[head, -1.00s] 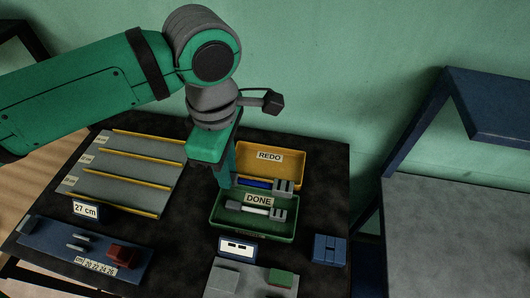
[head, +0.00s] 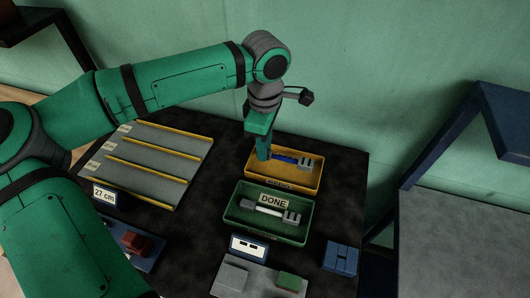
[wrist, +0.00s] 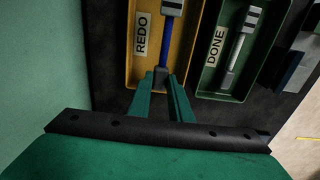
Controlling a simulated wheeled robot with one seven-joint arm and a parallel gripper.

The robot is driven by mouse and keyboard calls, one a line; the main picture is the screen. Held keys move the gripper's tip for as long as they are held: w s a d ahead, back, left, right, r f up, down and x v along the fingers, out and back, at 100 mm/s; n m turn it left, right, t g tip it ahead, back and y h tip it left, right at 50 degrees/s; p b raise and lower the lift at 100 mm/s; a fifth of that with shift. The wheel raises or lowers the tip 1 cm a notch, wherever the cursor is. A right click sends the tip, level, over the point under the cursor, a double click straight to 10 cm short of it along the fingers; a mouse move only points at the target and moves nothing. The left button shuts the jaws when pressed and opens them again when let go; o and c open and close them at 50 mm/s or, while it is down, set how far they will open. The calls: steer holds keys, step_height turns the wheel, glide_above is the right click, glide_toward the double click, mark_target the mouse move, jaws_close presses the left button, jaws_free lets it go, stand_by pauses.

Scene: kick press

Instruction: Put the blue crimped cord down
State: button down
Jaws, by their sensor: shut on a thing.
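The blue crimped cord (head: 285,158) has a blue length and a grey block at its right end. My gripper (head: 264,156) points down at the left end of the orange REDO tray (head: 305,185), shut on the cord's left end. In the wrist view my gripper (wrist: 163,76) holds the dark near end of the cord (wrist: 167,38), which lies lengthwise within the REDO tray's outline (wrist: 186,45). I cannot tell whether the cord touches the tray floor. The green DONE tray (head: 240,222) holds a white cord (head: 268,210) with grey ends.
A sloped rack with yellow rails (head: 150,165) stands left, by a "27 cm" sign (head: 104,195). In front are a small display (head: 249,246), a grey fixture with a green block (head: 292,282) and a blue block (head: 341,257). Dark table shows right of the trays.

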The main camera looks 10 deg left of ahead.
steer(key=shift+w+d+f, duration=0.1)
steer(key=shift+w+f, duration=0.15)
steer(key=shift+f, duration=1.65)
steer(key=shift+f, duration=0.1)
steer(key=c, duration=1.6)
jaws_free()
step_height(320, 180, up, 12)
steer(key=shift+r, duration=0.1)
